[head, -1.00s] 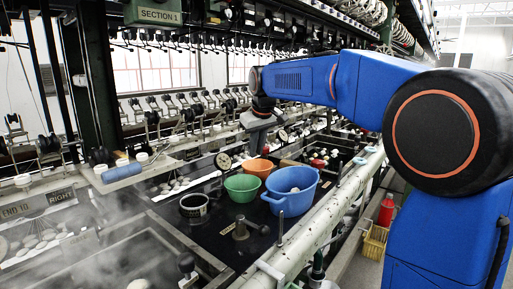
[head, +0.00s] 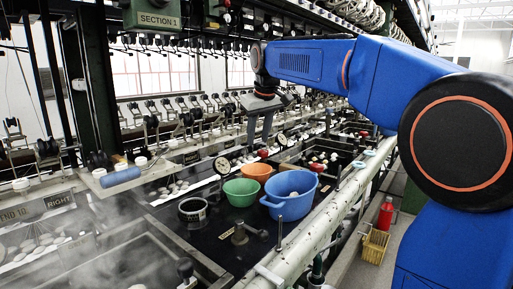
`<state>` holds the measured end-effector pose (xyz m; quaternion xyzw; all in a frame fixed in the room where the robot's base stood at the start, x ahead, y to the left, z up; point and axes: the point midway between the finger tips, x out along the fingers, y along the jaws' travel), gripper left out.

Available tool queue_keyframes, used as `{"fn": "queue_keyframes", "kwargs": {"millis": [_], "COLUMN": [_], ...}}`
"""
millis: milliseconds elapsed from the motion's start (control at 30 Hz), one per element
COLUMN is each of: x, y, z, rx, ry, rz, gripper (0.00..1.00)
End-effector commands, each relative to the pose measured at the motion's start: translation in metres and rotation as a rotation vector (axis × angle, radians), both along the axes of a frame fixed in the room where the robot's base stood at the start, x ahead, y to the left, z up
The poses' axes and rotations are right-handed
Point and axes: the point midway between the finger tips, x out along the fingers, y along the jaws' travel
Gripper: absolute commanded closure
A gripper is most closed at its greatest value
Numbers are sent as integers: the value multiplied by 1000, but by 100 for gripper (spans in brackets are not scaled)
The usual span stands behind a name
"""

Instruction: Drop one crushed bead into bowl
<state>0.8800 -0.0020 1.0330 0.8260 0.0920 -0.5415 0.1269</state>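My gripper (head: 260,143) hangs from the wrist of my blue arm, fingers pointing down, above and behind the bowls. Its two fingers look apart, with nothing visible between them. Below it stand an orange bowl (head: 257,170), a green bowl (head: 241,191) and a larger blue tub (head: 289,205) with handles, grouped on a dark surface. A small pale piece (head: 294,193) lies in the blue tub. I cannot make out a crushed bead or tell which pale piece it might be. The insides of the green and orange bowls are mostly hidden.
A dark round pot (head: 193,212) stands left of the green bowl. A dial gauge (head: 222,165) rises behind. A steaming basin (head: 130,262) lies front left; another with red and white pieces (head: 318,160) lies behind the tub. A pale rail (head: 300,245) runs along the front.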

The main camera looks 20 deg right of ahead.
Motion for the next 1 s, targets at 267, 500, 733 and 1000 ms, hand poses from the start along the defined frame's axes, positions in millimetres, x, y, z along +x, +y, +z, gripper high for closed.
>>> {"fn": "queue_keyframes", "kwargs": {"millis": [267,500,733,1000], "x": [-22,-35,-39,-39], "y": [-1,-1,-1,-2], "z": [51,81,89,89], "rx": [1,0,0,0], "ry": [-2,0,1,1], "rz": [0,0,0,0], "gripper": [65,65,65,65]}}
